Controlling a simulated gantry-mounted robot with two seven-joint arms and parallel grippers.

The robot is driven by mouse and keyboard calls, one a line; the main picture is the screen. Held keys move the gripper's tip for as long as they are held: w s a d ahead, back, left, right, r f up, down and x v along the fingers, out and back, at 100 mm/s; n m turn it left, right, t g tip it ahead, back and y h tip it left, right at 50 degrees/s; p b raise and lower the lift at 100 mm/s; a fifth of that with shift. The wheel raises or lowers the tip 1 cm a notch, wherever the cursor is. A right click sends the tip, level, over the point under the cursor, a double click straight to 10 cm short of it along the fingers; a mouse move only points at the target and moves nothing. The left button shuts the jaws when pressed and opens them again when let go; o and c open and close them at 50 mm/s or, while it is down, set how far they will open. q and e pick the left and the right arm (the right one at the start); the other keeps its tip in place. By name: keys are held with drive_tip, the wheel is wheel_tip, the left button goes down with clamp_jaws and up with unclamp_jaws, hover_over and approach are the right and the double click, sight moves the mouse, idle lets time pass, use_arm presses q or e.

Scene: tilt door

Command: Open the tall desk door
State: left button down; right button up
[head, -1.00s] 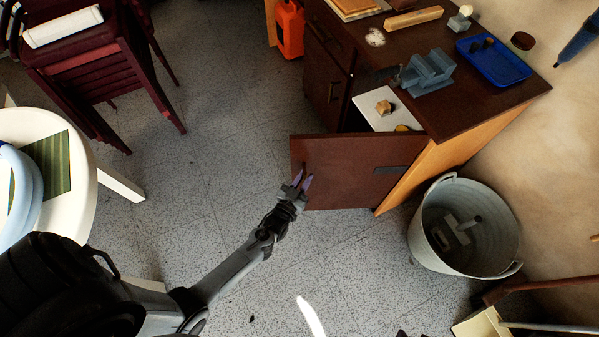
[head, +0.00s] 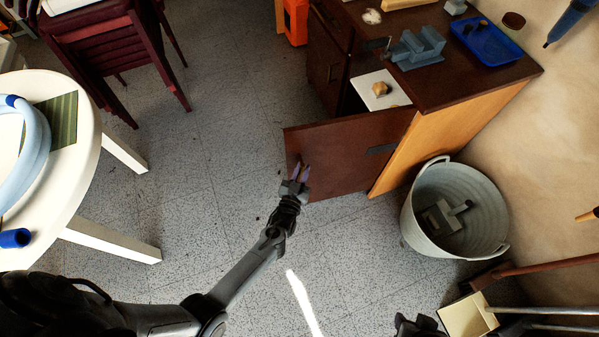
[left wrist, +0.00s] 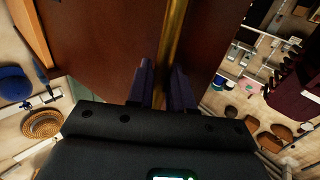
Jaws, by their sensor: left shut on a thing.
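The tall desk door (head: 345,150) is a dark brown panel, standing swung out from the desk's front with its hinged edge by the desk's right corner. The opening behind it shows a white shelf (head: 380,90) with a small tan block on it. My left gripper (head: 301,172) is at the door's free-edge side, on its outer face. In the left wrist view, my left gripper's fingers (left wrist: 163,85) are shut on a brass bar handle (left wrist: 173,40) on the door. My right gripper's fingers are not visible; only a dark part of mine shows at the bottom edge.
The dark desk top (head: 475,85) holds a blue tray (head: 488,43) and a grey-blue holder (head: 418,47). A grey tub (head: 455,210) stands right of the door. A white round table (head: 85,150) and stacked chairs (head: 105,45) stand left. The floor between is clear.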

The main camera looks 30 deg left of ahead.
use_arm(q)
drive_tip(key=shift+d+f, duration=0.1)
drive_tip(key=shift+f, duration=0.15)
drive_tip(key=c, duration=1.4)
unclamp_jaws()
drive_tip(key=shift+o, duration=1.1)
drive_tip(key=shift+d, duration=0.1)
drive_tip(key=shift+w+d+r, duration=0.1)
drive_tip(key=shift+r, duration=0.1)
drive_tip(key=shift+s, duration=0.4)
drive_tip(key=s+d+p, duration=0.2)
drive_tip(key=s+p, duration=0.1)
drive_tip(key=s, duration=0.7)
